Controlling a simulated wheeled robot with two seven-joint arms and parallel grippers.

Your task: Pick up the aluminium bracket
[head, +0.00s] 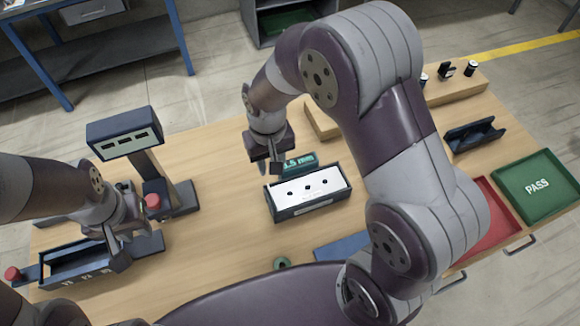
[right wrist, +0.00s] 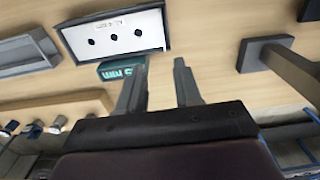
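I cannot pick out an aluminium bracket for certain. A white plate with three dark holes (head: 311,190) lies in a dark open-topped box at mid-table; it also shows in the right wrist view (right wrist: 112,36). My right gripper (head: 267,163) is above the table just behind and left of that box. In the right wrist view its two fingers (right wrist: 158,78) stand apart with nothing between them. My left gripper (head: 110,250) is low at the left, over or beside a dark blue tray (head: 75,270). Its fingers are partly hidden, so their opening is unclear.
A teal display (head: 299,163) stands behind the box. A dark post with a slotted head (head: 125,132) and a red button (head: 153,201) are at the left. A red tray (head: 490,228) and a green PASS tray (head: 537,188) are at the right. My right arm hides part of the table.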

